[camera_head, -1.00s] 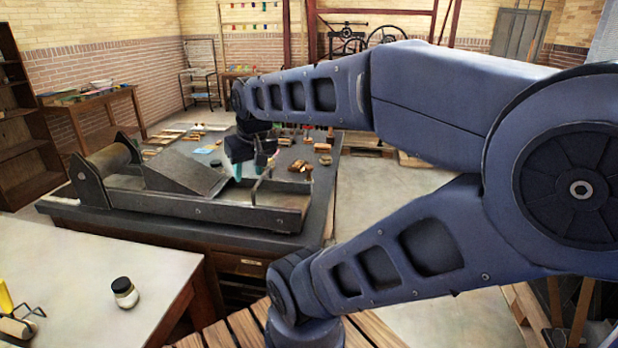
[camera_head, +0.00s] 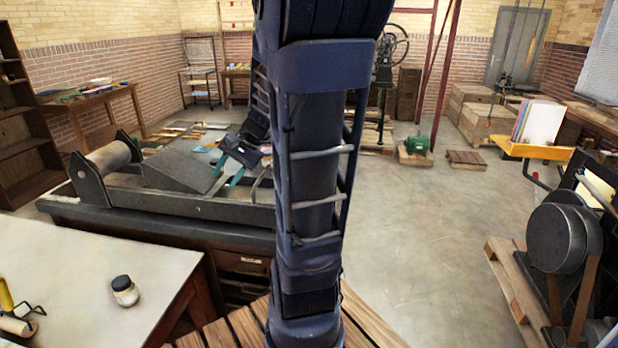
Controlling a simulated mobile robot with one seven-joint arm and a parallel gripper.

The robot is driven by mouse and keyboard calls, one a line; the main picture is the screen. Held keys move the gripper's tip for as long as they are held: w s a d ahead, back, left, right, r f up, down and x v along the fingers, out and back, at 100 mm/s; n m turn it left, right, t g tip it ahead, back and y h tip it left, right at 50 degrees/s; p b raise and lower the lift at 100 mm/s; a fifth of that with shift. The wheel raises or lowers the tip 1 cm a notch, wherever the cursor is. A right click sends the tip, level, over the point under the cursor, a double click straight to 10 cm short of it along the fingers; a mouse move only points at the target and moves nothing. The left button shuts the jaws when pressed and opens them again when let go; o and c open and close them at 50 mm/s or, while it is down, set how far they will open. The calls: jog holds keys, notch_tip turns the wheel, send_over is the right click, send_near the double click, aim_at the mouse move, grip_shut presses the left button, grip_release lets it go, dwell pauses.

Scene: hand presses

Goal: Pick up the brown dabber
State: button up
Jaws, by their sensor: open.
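My gripper (camera_head: 228,172) is small in the head view, above the far side of the black press table (camera_head: 150,227). Its teal fingers are apart and nothing shows between them. It is tilted, with the fingers pointing down and to the left. I cannot make out the brown dabber now. My own upright arm covers the right part of the table, where several small tools stood in the earlier view.

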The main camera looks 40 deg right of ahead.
jog(key=w+d+f+m+t+y, duration=0.1)
jog(key=w+d+f+m+t, duration=0.1)
jog(key=w+d+m+t, duration=0.45)
jog(key=w+d+f+m+t+y, duration=0.2)
jog(key=w+d+f+m+t, duration=0.1)
jog(key=w+d+m, duration=0.7)
jog(key=s+d+f+m+t+h, duration=0.1)
jog(key=d+f+m+t+h, duration=0.4)
jog(key=d, duration=0.8)
jog(key=s+d+f+m+t+h, duration=0.15)
jog(key=d+f+m+h, duration=0.4)
jog(key=d, duration=0.65)
jog(key=shift+m+g+h, duration=0.3)
jog(key=shift+m+h, duration=0.05)
jog(key=shift+m, duration=0.25)
notch_tip(320, 180, down, 6)
jog(key=shift+f, duration=0.2)
jog(key=shift+w+d, duration=0.2)
jog(key=shift+w, duration=1.65)
jog(key=shift+w+d, duration=0.15)
jog(key=shift+w, duration=1.7)
grip_shut()
